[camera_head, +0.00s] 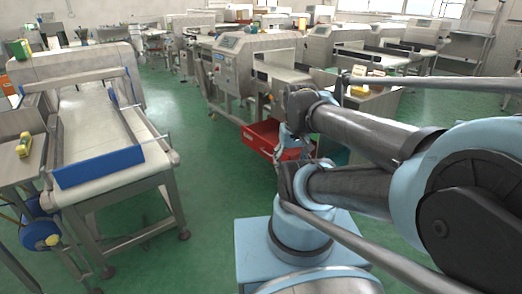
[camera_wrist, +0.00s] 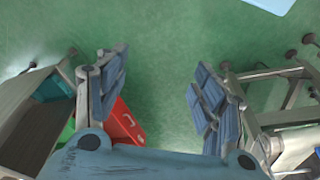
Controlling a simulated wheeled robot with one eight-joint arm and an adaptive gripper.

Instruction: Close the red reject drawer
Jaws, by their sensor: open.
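The red reject drawer (camera_head: 262,138) stands pulled out, low under the metal detector machine (camera_head: 240,65) in the head view. Its inside shows from above, and my arm hides its right part. My gripper (camera_head: 292,138) appears in front of the drawer's right side; contact cannot be told. In the wrist view my gripper (camera_wrist: 158,75) has its two blue-grey fingers wide apart with only green floor between the tips. A red piece, seemingly the drawer (camera_wrist: 124,127), shows beside the left finger, partly hidden by that finger and the gripper body.
A conveyor table (camera_head: 95,135) with a blue bar stands at left. A small side table (camera_head: 375,100) with boxes stands behind my arm. In the wrist view, metal frames stand at left and right (camera_wrist: 270,95). Green floor is free between the conveyor table and the drawer.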

